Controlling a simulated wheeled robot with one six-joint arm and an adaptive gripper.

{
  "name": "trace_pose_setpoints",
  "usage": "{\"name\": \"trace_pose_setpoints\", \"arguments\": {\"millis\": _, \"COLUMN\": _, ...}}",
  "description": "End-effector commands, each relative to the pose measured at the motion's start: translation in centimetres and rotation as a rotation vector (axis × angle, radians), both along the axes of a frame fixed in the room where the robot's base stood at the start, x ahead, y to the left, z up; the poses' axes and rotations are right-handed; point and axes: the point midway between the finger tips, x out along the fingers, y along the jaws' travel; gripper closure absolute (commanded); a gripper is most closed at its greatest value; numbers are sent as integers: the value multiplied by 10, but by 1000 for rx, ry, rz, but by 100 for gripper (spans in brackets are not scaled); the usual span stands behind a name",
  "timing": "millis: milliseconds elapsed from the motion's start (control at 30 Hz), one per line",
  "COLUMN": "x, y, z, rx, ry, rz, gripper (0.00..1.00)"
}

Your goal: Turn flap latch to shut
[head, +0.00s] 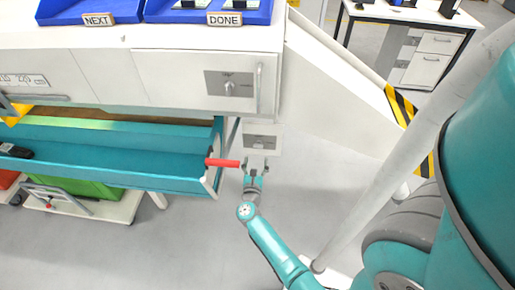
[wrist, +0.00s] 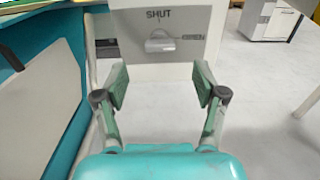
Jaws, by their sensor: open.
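The flap latch is a small grey handle (wrist: 160,45) on a grey plate (wrist: 130,48) in the wrist view. SHUT is printed above it and OPEN to its right. The handle looks roughly level, its right end towards OPEN, though its exact angle is hard to read. In the head view the plate (head: 261,140) sits on a pale panel below the bench corner, and the latch is too small to read. My gripper (wrist: 161,85) is open and empty, its fingers apart on either side below the latch. In the head view my gripper (head: 256,163) is just below the plate.
A red handle (head: 222,163) on the teal trough (head: 110,170) sticks out close to the left of my gripper. A bench cabinet (head: 195,78) with a dial plate stands above. A white sloping panel (head: 335,90) is to the right.

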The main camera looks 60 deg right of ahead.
Motion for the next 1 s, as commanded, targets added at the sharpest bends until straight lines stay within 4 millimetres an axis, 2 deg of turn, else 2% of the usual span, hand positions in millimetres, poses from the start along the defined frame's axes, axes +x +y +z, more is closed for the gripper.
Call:
{"name": "trace_pose_setpoints", "arguments": {"millis": 33, "x": 4, "y": -11, "z": 1, "rx": -1, "ry": -2, "rz": -4, "gripper": 30}}
{"name": "trace_pose_setpoints", "arguments": {"millis": 200, "x": 15, "y": -38, "z": 1, "rx": -2, "ry": 1, "rz": -2, "gripper": 30}}
{"name": "trace_pose_setpoints", "arguments": {"millis": 400, "x": 25, "y": -62, "z": 0, "rx": -2, "ry": 1, "rz": -1, "gripper": 30}}
{"name": "trace_pose_setpoints", "arguments": {"millis": 600, "x": 30, "y": -71, "z": 0, "rx": -2, "ry": 2, "rz": 0, "gripper": 30}}
{"name": "trace_pose_setpoints", "arguments": {"millis": 867, "x": 30, "y": -72, "z": 0, "rx": -2, "ry": 2, "rz": 1, "gripper": 30}}
{"name": "trace_pose_setpoints", "arguments": {"millis": 1000, "x": 30, "y": -72, "z": 0, "rx": -2, "ry": 2, "rz": 1, "gripper": 62}}
